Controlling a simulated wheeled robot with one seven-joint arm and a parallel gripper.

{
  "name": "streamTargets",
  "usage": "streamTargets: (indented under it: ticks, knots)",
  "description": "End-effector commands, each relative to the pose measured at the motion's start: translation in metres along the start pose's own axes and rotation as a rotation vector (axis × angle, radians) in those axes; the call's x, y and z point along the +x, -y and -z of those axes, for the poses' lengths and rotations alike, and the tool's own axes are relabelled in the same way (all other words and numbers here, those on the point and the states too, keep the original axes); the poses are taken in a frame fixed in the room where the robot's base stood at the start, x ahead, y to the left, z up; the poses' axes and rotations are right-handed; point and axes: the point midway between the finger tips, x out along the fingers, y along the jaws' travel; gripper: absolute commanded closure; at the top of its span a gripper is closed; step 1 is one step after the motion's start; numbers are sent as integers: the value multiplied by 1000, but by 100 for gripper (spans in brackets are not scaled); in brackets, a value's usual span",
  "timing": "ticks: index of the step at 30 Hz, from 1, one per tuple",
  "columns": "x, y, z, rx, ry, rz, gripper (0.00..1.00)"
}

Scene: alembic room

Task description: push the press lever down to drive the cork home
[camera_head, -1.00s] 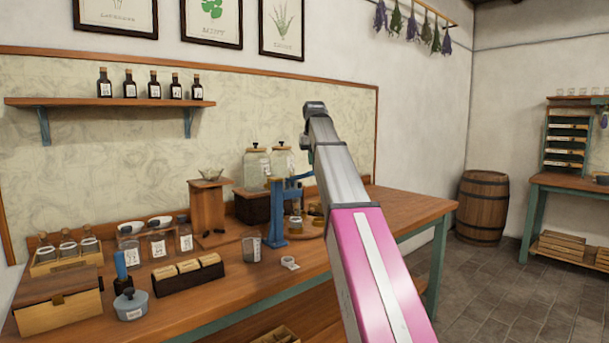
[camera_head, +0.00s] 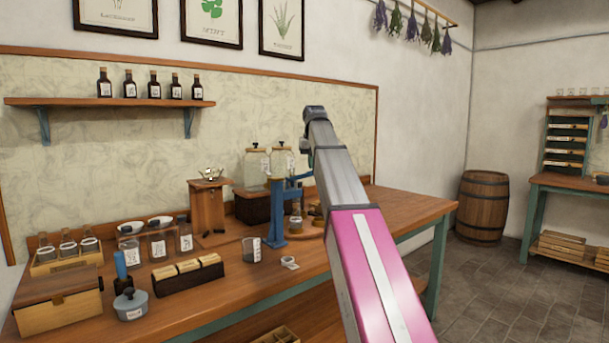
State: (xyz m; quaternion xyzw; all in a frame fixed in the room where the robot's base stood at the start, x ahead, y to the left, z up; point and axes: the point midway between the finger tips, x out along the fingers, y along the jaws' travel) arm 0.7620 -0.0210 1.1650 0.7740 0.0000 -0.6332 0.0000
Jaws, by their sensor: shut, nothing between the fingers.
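The blue press (camera_head: 279,208) stands on the wooden bench, left of my raised arm. A blue bar, which looks like its lever (camera_head: 300,179), reaches from the top of the post to the right, up to the edge of my arm. Small glassware (camera_head: 296,225) stands on a round wooden base right of the post. I cannot make out the cork. My arm rises from the bottom of the view and bends at the top. My gripper does not show; my arm blocks the area behind it, including the right end of the lever.
Large glass jars (camera_head: 256,166) stand behind the press. The bench's right end (camera_head: 405,207) is clear.

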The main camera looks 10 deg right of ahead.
Motion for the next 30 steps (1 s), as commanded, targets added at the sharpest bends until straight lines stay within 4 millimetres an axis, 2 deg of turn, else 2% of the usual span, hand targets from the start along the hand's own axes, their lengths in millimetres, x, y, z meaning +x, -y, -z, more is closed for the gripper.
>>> streamTargets:
  ticks: [18,30]
  knots:
    - [14,0,-3,0,-1,0,100]
    - [14,-1,-5,0,-1,0,100]
